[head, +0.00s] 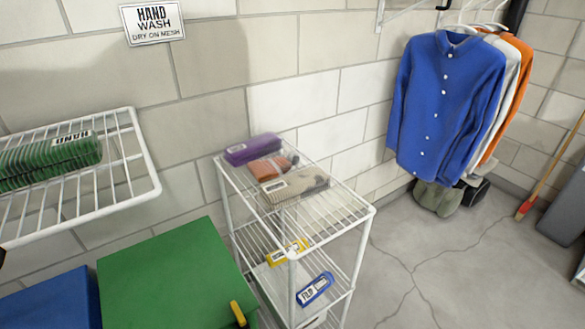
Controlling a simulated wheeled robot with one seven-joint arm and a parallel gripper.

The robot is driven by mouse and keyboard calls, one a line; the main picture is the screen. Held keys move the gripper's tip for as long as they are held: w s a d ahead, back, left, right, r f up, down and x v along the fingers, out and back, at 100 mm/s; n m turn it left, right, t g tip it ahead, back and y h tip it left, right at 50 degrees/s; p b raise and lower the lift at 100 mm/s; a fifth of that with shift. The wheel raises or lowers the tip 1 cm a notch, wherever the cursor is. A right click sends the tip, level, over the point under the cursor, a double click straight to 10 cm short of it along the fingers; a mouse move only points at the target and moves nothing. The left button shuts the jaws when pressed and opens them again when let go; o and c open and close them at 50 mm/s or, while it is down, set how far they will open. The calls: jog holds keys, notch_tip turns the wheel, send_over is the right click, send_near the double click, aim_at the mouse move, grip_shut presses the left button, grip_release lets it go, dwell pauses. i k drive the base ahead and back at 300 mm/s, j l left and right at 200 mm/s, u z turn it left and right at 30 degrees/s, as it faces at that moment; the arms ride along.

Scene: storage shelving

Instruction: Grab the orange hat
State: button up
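An orange item (268,168), which looks like the orange hat, lies on the top shelf of a white wire rack (367,212) in the middle of the head view. It sits between a purple folded item (253,149) behind it and a beige striped item (294,187) in front. The beige item partly covers or crowds its near side. It is small, so its exact shape is hard to tell. My gripper is not in view.
A white wire shelf (140,185) with a green ribbed item (50,160) juts out at left. Green (165,265) and blue (50,303) boxes stand below it. Lower rack shelves hold yellow and blue items.

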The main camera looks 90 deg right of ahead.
aim_at(266, 170)
jog(key=k+l, duration=0.15)
jog(key=k, duration=0.35)
jog(key=k+l, duration=0.2)
jog(key=k, duration=0.3)
jog(key=k+l+u, duration=0.1)
jog(key=k, duration=0.35)
jog(key=k+l, duration=0.15)
jog(key=k, duration=0.35)
jog(key=k+l, duration=0.15)
jog(key=l, duration=0.2)
jog(key=k+l, duration=0.15)
jog(key=l, duration=0.2)
jog(key=k+l, duration=0.1)
jog(key=l, duration=0.25)
jog(key=k+l+u, duration=0.1)
jog(key=l, duration=0.25)
jog(key=k+l, duration=0.2)
jog(key=l, duration=0.15)
jog(key=k+l, duration=0.15)
jog(key=l, duration=0.7)
jog(key=i+l, duration=0.1)
jog(key=l, duration=0.35)
